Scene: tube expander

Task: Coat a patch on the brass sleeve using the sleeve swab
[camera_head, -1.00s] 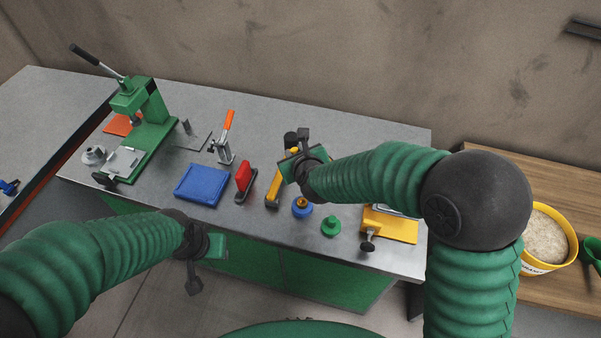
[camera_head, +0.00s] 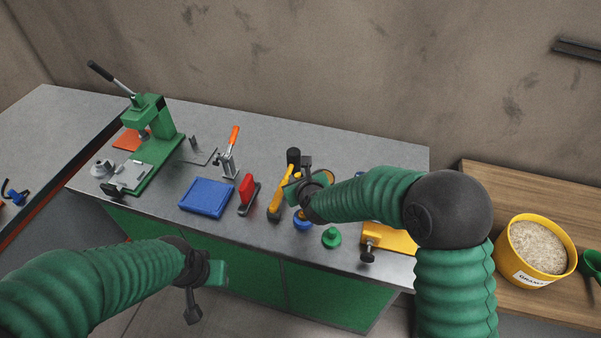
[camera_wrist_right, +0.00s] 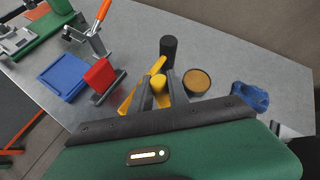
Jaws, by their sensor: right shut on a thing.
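My right gripper (camera_head: 300,188) is over the table, beside the yellow-handled tool. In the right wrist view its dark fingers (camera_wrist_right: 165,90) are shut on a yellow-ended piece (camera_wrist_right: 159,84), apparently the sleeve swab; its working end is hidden. A dark round pot with a tan top (camera_wrist_right: 197,82) stands just right of the fingers. A small brass-coloured piece, likely the brass sleeve (camera_head: 301,211), shows on a blue round base (camera_head: 303,223) just in front of the gripper, partly covered by it. My left gripper (camera_head: 190,303) hangs in front of the table; its jaw opening is unclear.
A black-headed tool with a yellow handle (camera_head: 275,208) lies left of the right gripper. Nearby are a red-topped block (camera_head: 246,189), blue tray (camera_head: 206,197), green knob (camera_head: 331,237) and yellow clamp (camera_head: 392,240). A green press (camera_head: 152,150) stands left. A blue cloth (camera_wrist_right: 250,96) lies right.

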